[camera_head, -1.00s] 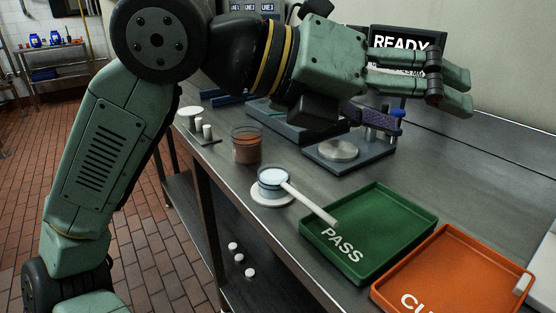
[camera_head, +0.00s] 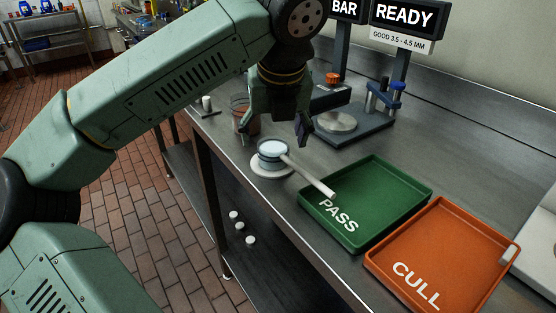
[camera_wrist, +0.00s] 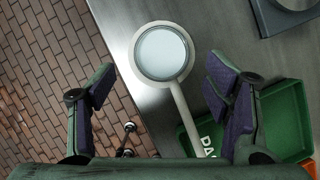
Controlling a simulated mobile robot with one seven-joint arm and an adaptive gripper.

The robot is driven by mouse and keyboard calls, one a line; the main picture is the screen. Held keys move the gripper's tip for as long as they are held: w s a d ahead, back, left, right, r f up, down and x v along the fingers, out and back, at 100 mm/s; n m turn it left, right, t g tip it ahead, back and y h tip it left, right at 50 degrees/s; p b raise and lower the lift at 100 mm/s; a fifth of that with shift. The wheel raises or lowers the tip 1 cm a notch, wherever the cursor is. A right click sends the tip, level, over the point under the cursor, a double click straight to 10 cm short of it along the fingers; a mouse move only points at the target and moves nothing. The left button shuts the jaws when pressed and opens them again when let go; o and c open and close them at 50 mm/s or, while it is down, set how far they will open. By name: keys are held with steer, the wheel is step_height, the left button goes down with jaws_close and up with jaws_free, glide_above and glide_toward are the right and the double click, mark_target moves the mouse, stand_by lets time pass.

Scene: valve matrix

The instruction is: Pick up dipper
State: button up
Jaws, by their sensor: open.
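The dipper (camera_head: 272,149) is a small clear cup with a long pale handle (camera_head: 310,179). It rests on a white round saucer (camera_head: 268,172) near the front edge of the steel counter. Its handle slants right, and its end lies over the rim of the green PASS tray (camera_head: 322,234). My gripper (camera_head: 277,138) points down just above and behind the cup, empty. In the wrist view the open fingers (camera_wrist: 161,88) stand wide apart, with the dipper cup (camera_wrist: 161,54) and the handle (camera_wrist: 186,118) between them in the picture.
An orange CULL tray (camera_head: 455,290) lies right of the green tray. A gauge stand with a round plate (camera_head: 336,121) is behind the dipper. A brown-filled jar (camera_head: 239,112) stands close to my gripper's left. The counter's front edge drops to a brick floor (camera_head: 150,215).

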mark_target(273, 148)
steer(key=p+x, duration=0.1)
steer(key=x, duration=0.4)
steer(key=c, duration=1.3)
steer(key=shift+c, duration=0.2)
